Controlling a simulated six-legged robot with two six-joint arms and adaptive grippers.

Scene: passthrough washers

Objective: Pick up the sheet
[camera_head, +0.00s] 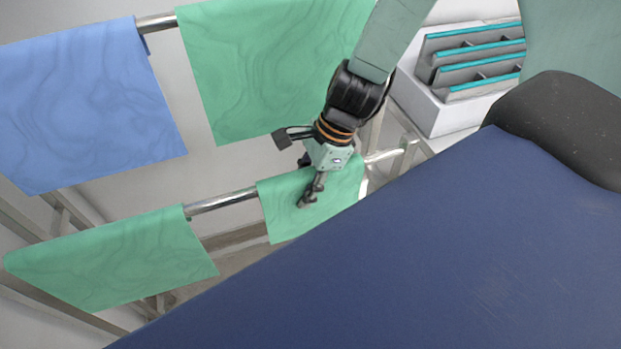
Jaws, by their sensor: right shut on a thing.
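Several sheets hang over metal rails. A green sheet (278,215) hangs on the lower rail in the middle, and my right gripper (307,196) is shut on it near its upper part. The fingertips lie against the sheet, and the wrist hides part of its top edge. A larger green sheet (250,70) hangs on the upper rail behind my right arm. A blue sheet (85,105) hangs at the upper left, and another green sheet (110,260) hangs at the lower left. My left gripper is not in view.
The lower metal rail (222,202) and upper rail (157,22) run between the sheets. A white unit with grey, teal-edged trays (475,55) stands at the upper right. A big dark blue surface (400,265) fills the lower right and hides what lies behind it.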

